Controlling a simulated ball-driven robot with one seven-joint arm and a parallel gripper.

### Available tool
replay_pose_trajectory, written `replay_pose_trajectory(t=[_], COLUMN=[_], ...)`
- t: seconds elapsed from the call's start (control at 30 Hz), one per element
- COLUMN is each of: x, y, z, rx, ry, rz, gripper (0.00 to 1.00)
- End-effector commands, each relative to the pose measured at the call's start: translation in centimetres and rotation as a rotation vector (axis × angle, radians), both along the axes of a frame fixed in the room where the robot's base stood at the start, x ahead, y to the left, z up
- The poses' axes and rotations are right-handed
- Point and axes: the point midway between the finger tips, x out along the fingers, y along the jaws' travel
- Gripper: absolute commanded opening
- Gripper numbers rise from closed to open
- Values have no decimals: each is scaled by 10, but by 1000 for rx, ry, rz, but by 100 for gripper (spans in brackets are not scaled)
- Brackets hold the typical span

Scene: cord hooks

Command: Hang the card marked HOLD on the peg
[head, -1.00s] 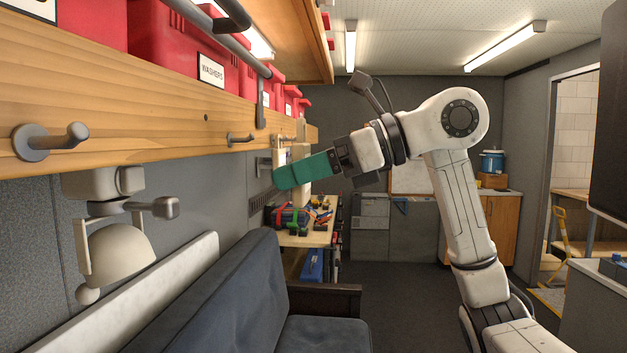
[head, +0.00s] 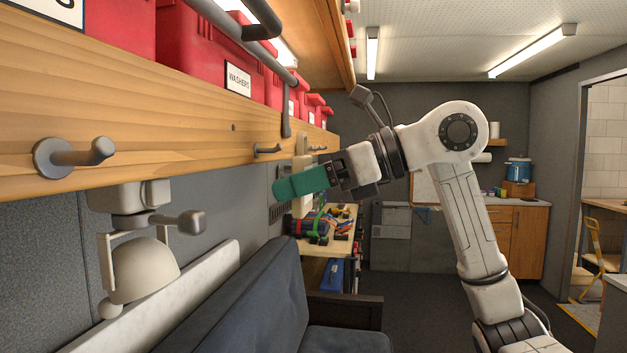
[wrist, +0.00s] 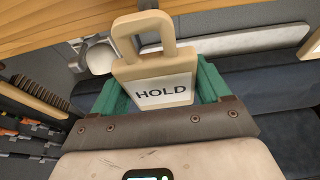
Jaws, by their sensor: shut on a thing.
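The card marked HOLD (wrist: 165,90) is beige with a white label and a closed loop handle at its top. It stands between the green fingers of my gripper (head: 290,185), which is shut on it. In the head view the card (head: 302,163) shows nearly edge-on, partly hidden by the green finger, with its loop upward. A grey peg with a round base (head: 75,156) sticks out of the wooden rail at the near left. A smaller grey hook (head: 267,150) sits farther along the rail. The card is apart from the near peg; its gap to the farther hook is unclear.
The wooden rail (head: 180,125) carries red bins (head: 205,50) and a grey bar. A beige lamp (head: 145,270) hangs under it at the left. A dark couch (head: 230,300) stands below. A cluttered bench (head: 335,240) lies beyond my gripper. Open floor is at the right.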

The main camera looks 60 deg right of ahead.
Motion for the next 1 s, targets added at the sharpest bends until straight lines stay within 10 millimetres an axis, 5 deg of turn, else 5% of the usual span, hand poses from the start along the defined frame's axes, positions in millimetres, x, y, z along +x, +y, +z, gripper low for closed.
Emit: replay_pose_trajectory(t=[1.0], x=[47], y=[17], z=[-10], rx=[0], ry=[1], rz=[0], gripper=[47])
